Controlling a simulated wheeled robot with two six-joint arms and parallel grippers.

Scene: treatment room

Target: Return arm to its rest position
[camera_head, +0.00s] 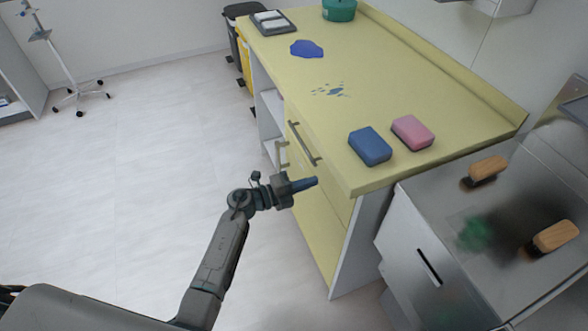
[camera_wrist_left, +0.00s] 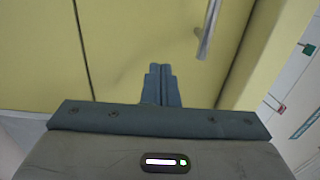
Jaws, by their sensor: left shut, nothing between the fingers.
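My left gripper (camera_head: 305,184) is shut and empty. It is in front of the yellow cabinet's drawer side, below the level of the counter's near edge. In the left wrist view its closed fingers (camera_wrist_left: 161,84) point at the yellow cabinet front (camera_wrist_left: 120,40), with a metal handle (camera_wrist_left: 209,28) to the upper right. I cannot tell whether the fingertips touch the cabinet. My left arm (camera_head: 222,255) reaches in from the lower left of the head view. My right gripper is not in view.
The yellow counter (camera_head: 400,75) holds a blue sponge (camera_head: 370,146), a pink sponge (camera_head: 412,132), a blue cloth-like patch (camera_head: 306,48), a tray (camera_head: 268,22) and a green container (camera_head: 339,9). Two wooden-backed brushes (camera_head: 488,169) lie on the metal surface (camera_head: 450,205) at right.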

